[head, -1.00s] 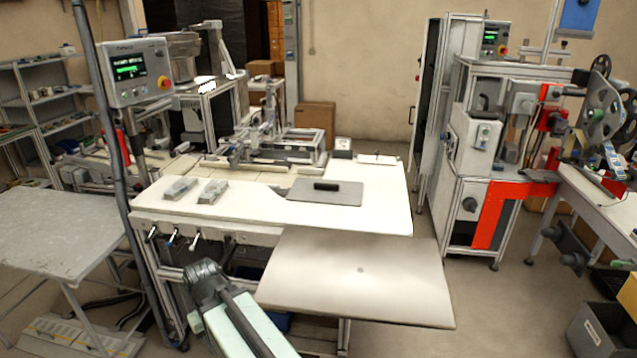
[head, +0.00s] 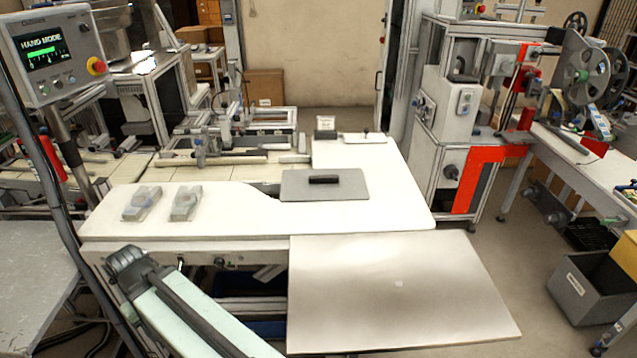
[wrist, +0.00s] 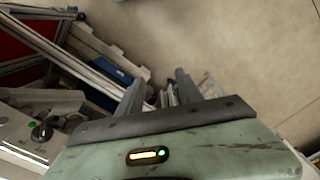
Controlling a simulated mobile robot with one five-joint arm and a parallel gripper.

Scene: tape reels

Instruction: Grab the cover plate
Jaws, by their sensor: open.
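The cover plate (head: 345,188) is a flat grey plate with a dark bar handle (head: 324,179) on top. It lies on the white worktop (head: 240,222) in the head view, near the worktop's middle. My gripper (wrist: 160,90) shows in the wrist view, with two dark fingers apart and nothing between them. In the head view my arm is at the lower left, in front of the worktop and well short of the plate. My fingertips cannot be made out there. The plate does not show in the wrist view.
Two small grey blocks (head: 163,203) lie left of the plate. A bare pale panel (head: 400,290) juts out at the front right. A metal fixture (head: 225,135) stands behind the plate. A control screen (head: 45,55) stands at the far left, and a reel machine (head: 590,75) at the right.

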